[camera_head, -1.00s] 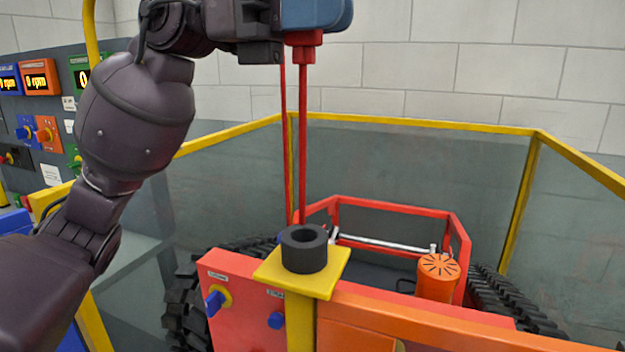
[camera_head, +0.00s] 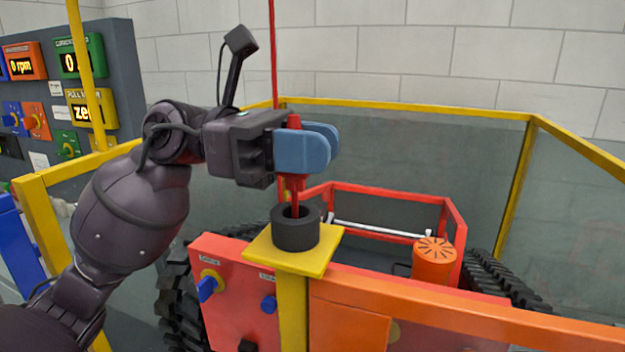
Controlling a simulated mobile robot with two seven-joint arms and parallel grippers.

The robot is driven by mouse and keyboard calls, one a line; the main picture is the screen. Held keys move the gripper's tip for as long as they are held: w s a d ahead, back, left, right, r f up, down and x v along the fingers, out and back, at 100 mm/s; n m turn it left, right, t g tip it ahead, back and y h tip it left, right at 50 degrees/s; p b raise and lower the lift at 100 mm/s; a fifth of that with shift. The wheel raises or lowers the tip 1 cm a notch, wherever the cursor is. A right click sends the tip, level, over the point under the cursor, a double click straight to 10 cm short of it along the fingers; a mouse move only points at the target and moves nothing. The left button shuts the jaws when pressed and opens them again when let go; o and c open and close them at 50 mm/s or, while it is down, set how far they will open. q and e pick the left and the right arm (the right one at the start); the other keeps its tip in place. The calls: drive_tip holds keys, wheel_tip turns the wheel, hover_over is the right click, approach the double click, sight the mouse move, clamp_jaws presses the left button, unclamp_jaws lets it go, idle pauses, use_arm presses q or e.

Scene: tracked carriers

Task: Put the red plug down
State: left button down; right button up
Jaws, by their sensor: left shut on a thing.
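My left gripper (camera_head: 306,150) is shut on the red plug (camera_head: 293,185), whose top shows just above the blue fingers. The plug is upright, with its collar and a short piece of thin shaft below the fingers. The shaft reaches down into the opening of the black ring holder (camera_head: 295,233). The collar is a little above the ring's rim, apart from it as far as I can see. The holder stands on a yellow plate (camera_head: 262,257) on a yellow post. The shaft's lower end is hidden inside the holder. My right gripper is not in view.
A red and orange tracked carrier (camera_head: 235,300) with blue knobs stands around the post. An orange cap (camera_head: 433,262) is to the right. Yellow-framed clear panels (camera_head: 420,160) enclose the back. A control panel (camera_head: 120,70) is at the left. A thin red pole (camera_head: 273,50) rises behind the gripper.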

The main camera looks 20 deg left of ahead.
sight(286, 179)
use_arm(q)
wheel_tip(286, 179, down, 3)
drive_tip(key=shift+r, duration=0.1)
drive_tip(key=shift+f, duration=0.4)
drive_tip(key=shift+f+b, duration=0.3)
drive_tip(key=shift+b, duration=0.05)
drive_tip(key=c, duration=1)
unclamp_jaws()
drive_tip(key=shift+r, duration=0.2)
